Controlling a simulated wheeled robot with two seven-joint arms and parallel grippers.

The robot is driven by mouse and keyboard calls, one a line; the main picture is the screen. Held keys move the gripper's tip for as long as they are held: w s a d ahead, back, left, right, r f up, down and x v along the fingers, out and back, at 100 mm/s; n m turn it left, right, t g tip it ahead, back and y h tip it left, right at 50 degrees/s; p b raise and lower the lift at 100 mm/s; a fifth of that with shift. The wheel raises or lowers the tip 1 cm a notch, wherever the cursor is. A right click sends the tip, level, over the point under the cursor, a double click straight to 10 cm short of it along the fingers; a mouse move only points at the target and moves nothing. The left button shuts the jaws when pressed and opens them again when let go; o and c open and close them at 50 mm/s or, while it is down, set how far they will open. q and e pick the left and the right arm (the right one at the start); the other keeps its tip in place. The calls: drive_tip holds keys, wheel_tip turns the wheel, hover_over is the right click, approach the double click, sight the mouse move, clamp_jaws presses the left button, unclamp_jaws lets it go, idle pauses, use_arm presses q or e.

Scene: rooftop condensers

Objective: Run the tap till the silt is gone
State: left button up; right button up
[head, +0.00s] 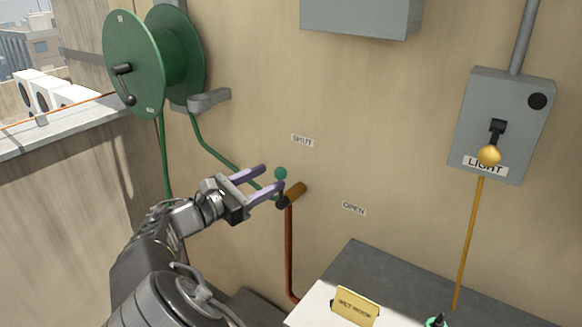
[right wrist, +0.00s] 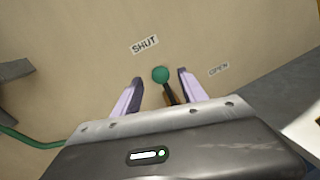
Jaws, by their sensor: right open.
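The tap (head: 295,193) is a brass body on the wall with a copper pipe (head: 289,250) running down from it. Its lever ends in a teal ball knob (head: 281,173), which stands up on the side of the SHUT label (head: 302,141); the OPEN label (head: 353,208) is lower right. My right gripper (head: 273,178) is open, its two lilac fingers at the knob. In the right wrist view the knob (right wrist: 160,75) shows between the fingertips of the gripper (right wrist: 160,77), with a gap on each side. No water or silt shows. My left gripper is out of view.
A green hose reel (head: 135,65) hangs upper left, its hose (head: 205,145) trailing toward the tap. A yellow card (head: 355,306) stands on the ledge below.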

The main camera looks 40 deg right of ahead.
drive_tip(key=d, duration=0.5)
drive_tip(key=d+p, duration=0.1)
drive_tip(key=d, duration=0.1)
drive_tip(key=shift+w+d, duration=0.35)
drive_tip(key=shift+d, duration=0.05)
drive_tip(key=shift+c, duration=0.4)
drive_tip(key=shift+f, duration=0.1)
clamp_jaws()
idle(0.7)
